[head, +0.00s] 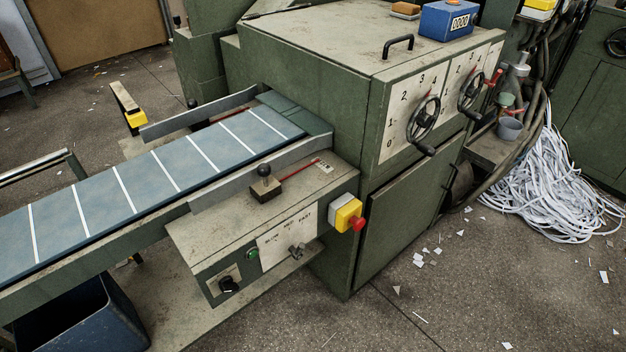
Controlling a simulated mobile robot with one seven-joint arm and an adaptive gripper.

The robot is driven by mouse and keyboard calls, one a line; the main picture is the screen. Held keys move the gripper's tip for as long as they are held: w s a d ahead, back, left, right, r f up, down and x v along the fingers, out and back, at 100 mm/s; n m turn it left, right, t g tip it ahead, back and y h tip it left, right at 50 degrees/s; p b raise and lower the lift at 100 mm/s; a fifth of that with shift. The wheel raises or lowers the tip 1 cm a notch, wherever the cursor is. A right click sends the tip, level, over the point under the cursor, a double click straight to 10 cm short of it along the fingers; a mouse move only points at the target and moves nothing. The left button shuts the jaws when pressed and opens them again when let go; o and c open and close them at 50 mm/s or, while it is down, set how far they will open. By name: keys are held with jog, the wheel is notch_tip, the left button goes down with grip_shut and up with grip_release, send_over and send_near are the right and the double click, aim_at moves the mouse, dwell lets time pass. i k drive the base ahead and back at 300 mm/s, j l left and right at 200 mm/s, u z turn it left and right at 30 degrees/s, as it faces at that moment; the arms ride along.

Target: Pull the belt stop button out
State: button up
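The belt stop button (357,223) is a red mushroom head on a yellow and grey box (345,211). The box is fixed at the right end of the green belt control panel (210,245), beside the machine's front. I cannot tell from this view whether the button is pressed in or out. The blue belt (130,190) with white cross lines runs from the lower left up to the machine. My gripper is not in view.
The panel also carries a black knob (229,285), a green button (252,254) and a metal lever (296,251). Handwheels (423,120) stick out of the machine front. A dark blue bin (85,318) stands lower left. Floor at lower right is open, with paper scraps.

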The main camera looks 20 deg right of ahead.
aim_at(357, 223)
jog(key=z, duration=0.9)
jog(key=l+u, duration=0.15)
jog(key=l, duration=0.15)
jog(key=k+l+u, duration=0.15)
jog(key=l, duration=0.1)
